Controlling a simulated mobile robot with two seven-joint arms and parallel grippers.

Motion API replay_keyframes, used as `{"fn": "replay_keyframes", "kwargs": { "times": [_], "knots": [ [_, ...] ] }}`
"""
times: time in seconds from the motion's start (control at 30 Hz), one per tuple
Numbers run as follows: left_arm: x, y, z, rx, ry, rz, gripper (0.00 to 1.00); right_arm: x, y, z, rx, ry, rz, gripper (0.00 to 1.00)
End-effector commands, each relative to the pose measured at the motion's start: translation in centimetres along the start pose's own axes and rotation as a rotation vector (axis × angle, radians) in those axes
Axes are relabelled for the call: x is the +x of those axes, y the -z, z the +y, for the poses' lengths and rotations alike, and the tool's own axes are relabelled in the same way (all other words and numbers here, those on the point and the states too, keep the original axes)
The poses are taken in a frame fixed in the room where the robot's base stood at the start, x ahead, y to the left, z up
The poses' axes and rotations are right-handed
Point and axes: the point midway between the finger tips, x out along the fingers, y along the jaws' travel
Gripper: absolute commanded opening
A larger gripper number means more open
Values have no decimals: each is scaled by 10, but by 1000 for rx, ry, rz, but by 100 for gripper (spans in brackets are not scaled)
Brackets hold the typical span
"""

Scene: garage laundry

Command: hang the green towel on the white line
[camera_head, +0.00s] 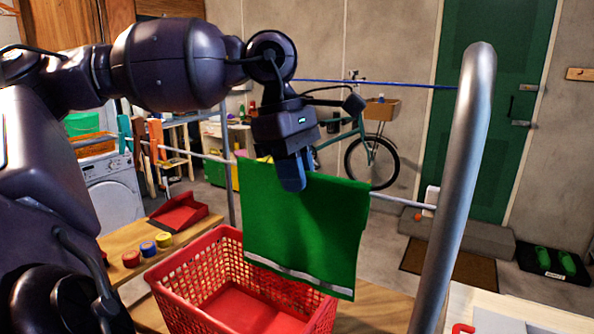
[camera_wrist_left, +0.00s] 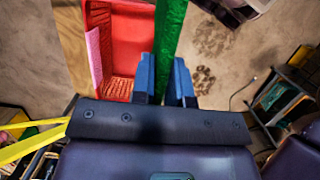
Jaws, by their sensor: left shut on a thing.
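My left gripper (camera_head: 292,178), with blue fingertips, is shut on the top edge of the green towel (camera_head: 305,225). The towel hangs spread below it, with a pale stripe near its bottom edge. In the left wrist view the towel (camera_wrist_left: 170,30) shows edge-on between the two blue fingers (camera_wrist_left: 166,82). The white line (camera_head: 400,199) shows on both sides of the towel, close to the level of its top edge; the stretch between is hidden. I cannot tell whether the towel lies over the line or in front of it. My right gripper is not in view.
A red basket (camera_head: 180,277) stands below the towel on a wooden surface, beside a red dustpan (camera_head: 180,212) and several coloured rolls. A grey metal post (camera_head: 462,180) rises at right. A blue line (camera_head: 400,85) runs higher up. A bicycle (camera_head: 371,160) stands behind.

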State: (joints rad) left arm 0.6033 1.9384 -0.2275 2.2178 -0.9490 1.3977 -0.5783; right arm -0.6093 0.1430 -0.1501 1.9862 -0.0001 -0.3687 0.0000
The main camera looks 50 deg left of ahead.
Motion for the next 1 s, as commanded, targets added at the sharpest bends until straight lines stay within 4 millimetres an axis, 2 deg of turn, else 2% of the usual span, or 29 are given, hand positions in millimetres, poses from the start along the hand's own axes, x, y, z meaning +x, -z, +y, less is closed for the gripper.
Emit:
{"fn": "replay_keyframes", "kwargs": {
  "times": [0.07,0.1,0.3,0.67,0.77,1.0],
  "knots": [
    [0,0,0,0,0,0,0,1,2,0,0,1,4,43],
    [0,0,0,0,0,0,16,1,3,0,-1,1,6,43],
    [0,0,0,0,0,0,45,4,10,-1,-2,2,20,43],
    [-6,0,0,-1,-3,0,45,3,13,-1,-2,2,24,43],
    [-17,0,0,-2,-4,0,45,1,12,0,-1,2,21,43],
    [-62,-1,1,0,-4,-3,45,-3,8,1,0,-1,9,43]
  ]
}}
